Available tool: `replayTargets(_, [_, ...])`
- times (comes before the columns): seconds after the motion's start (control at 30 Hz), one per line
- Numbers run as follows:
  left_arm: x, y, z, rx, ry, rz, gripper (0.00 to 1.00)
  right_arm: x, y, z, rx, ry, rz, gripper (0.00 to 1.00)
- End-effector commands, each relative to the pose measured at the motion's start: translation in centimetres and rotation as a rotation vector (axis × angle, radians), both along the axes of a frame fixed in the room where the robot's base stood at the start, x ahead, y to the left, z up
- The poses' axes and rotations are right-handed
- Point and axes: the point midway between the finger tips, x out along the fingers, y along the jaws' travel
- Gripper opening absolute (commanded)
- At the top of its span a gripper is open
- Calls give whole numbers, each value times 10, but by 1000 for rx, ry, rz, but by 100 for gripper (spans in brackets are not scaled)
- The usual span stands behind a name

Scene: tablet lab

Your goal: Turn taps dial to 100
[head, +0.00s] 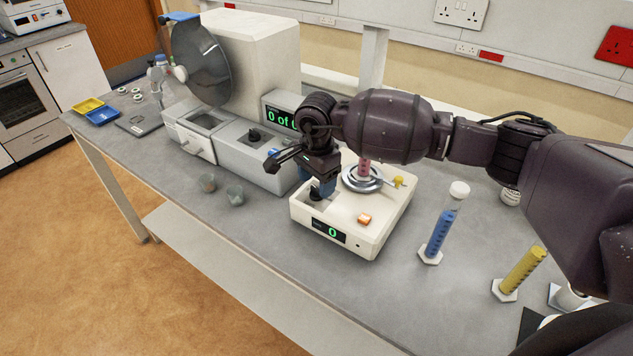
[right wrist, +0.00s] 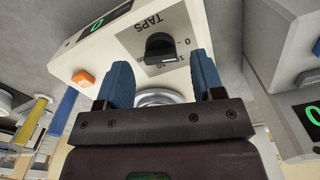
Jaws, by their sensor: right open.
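The white tapping machine (head: 375,225) stands on the bench with a green 0 on its display (head: 332,232). Its black dial (right wrist: 158,46) sits beside the word TAPS and a printed scale, only partly readable in the right wrist view. In the head view the dial (head: 316,194) is partly hidden by my gripper. My right gripper (head: 322,187) hangs over that corner of the machine. In the right wrist view its blue fingers (right wrist: 162,80) are apart, with the dial just beyond and between their tips and nothing held. My left gripper is not in view.
An orange button (head: 364,218) and a metal platform (head: 362,180) holding a cylinder are on the machine. A grey machine (head: 245,150) stands close to its left. Blue (head: 440,235) and yellow (head: 522,270) cylinders stand to the right.

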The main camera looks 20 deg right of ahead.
Motion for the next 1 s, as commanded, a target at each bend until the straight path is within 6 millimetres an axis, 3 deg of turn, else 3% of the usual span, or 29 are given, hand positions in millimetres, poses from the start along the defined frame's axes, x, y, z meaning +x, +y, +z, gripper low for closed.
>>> replayTargets(0.2, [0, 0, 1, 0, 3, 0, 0, 0, 0, -14, 1, 1, 0, 62])
replayTargets(0.5, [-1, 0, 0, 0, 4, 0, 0, 0, 0, -15, 0, 0, 1, 62])
replayTargets(0.83, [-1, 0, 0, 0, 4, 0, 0, 0, 0, -15, 0, -1, 1, 12])
replayTargets(1.0, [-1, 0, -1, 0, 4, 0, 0, 0, 0, -15, 0, -1, -8, 12])
